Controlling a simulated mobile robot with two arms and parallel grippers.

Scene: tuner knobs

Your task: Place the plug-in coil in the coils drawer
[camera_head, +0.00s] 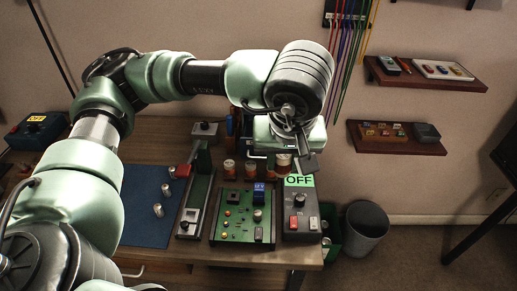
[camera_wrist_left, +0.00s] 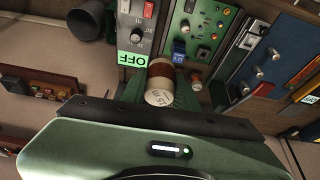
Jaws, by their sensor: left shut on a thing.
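My left gripper (camera_head: 285,157) hangs over the back of the workbench, at the right side, and is shut on a plug-in coil (camera_head: 284,161). In the left wrist view, the coil (camera_wrist_left: 160,83) is a short cylinder with a pale end marked "15 m" and a brown-red band. It sits between the green fingers of the left gripper (camera_wrist_left: 160,92). Two similar coils (camera_head: 229,171) (camera_head: 252,169) stand to the left, behind the green circuit board. No drawer labelled for coils can be made out. My right gripper is not in view.
The bench holds a green circuit board (camera_head: 233,224), a grey box with an "OFF" sign (camera_head: 299,211) and a blue mat (camera_head: 138,222) with small metal cylinders. A grey bin (camera_head: 366,235) stands on the floor at right. Two wall shelves (camera_head: 427,86) (camera_head: 360,138) hang beyond the gripper.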

